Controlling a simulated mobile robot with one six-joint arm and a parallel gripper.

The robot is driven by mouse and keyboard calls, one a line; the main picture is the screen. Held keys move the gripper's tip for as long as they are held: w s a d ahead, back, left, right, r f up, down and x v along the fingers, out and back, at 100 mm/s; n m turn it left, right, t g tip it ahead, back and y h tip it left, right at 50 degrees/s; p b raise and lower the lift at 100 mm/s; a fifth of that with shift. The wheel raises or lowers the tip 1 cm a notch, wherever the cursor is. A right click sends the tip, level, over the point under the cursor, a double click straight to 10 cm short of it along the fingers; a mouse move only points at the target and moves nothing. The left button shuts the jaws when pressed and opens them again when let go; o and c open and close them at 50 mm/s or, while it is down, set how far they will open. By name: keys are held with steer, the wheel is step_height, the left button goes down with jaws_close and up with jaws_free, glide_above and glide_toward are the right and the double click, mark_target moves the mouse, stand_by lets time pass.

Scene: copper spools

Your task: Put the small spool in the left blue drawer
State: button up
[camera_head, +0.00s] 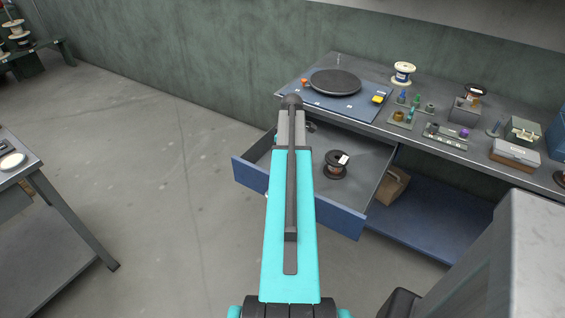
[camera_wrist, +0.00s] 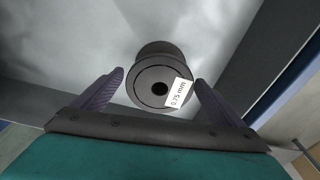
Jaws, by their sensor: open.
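A small copper spool (camera_head: 335,169) with dark flanges and a white label stands upright on the floor of the open blue drawer (camera_head: 336,214). In the wrist view, I look down on the spool (camera_wrist: 150,87), whose label reads 0.75 mm. My gripper (camera_wrist: 159,77) is open, with one finger on each side of the spool's near part. I see gaps between the fingers and the spool, and nothing is held. The drawer's pale floor (camera_wrist: 70,35) lies behind it. In the head view, my arm covers part of the drawer and my gripper is hidden.
The bench top (camera_head: 448,120) above the drawer holds a dark turntable (camera_head: 335,82), a white-flanged spool (camera_head: 403,73) and several small parts. A cardboard box (camera_head: 392,186) sits on the shelf right of the drawer. Another table (camera_head: 40,215) stands at left, with clear floor between.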

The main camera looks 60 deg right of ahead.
step_height(320, 180, up, 9)
steer(key=s+b, duration=0.1)
steer(key=shift+f, duration=0.15)
stand_by(0.3)
stand_by(0.9)
